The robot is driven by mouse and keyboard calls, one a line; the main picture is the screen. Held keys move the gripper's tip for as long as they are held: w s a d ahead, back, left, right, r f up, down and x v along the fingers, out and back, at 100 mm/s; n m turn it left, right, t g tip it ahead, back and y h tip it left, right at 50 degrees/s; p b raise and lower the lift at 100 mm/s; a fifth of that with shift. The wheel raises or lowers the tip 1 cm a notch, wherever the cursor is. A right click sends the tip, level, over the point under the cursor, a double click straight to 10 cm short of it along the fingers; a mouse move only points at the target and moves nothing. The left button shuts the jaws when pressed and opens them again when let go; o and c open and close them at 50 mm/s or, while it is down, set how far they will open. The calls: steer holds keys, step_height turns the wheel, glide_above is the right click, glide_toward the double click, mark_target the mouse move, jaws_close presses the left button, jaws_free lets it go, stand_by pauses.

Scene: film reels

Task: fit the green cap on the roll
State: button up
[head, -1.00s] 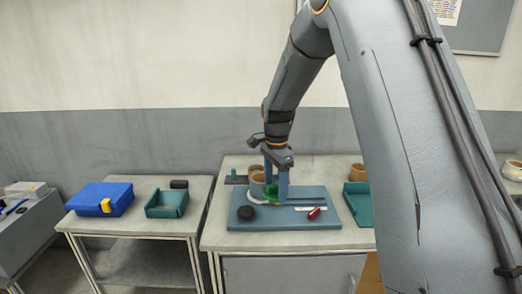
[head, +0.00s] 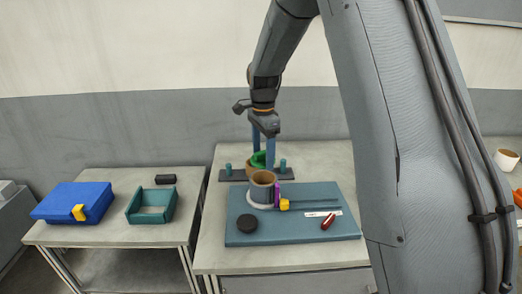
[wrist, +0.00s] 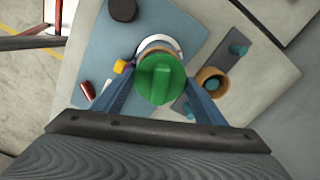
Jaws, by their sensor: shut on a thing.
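The green cap (head: 259,158) is between the two fingers of my gripper (head: 263,156), which is shut on it and holds it up off the blue board (head: 290,232). In the wrist view the cap (wrist: 158,82) has a raised bar across its top. A roll (head: 263,190) stands upright on the board, on a pale round base, with its top open.
A dark bar with teal pegs (head: 283,166) lies behind, with another tan roll (wrist: 212,80) around one peg. The board carries a black puck (head: 247,222), a yellow block (head: 284,204), a purple piece (head: 277,194) and a red item (head: 328,222). A blue box (head: 72,203) stands left.

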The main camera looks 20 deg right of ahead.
mark_target(263, 165)
steer(key=shift+d+f+b, duration=0.2)
steer(key=shift+f+b, duration=0.25)
steer(key=shift+f, duration=0.3)
steer(key=shift+f+b, duration=1.2)
steer(key=shift+f, duration=0.95)
steer(key=shift+a+f, duration=0.1)
steer(key=shift+f, duration=0.3)
steer(key=shift+r, duration=0.15)
steer(key=shift+r+p, duration=0.35)
steer(key=shift+p, duration=0.1)
steer(key=shift+r, duration=0.35)
steer(key=shift+f, duration=0.85)
stand_by(1.0)
steer(key=shift+r, duration=0.35)
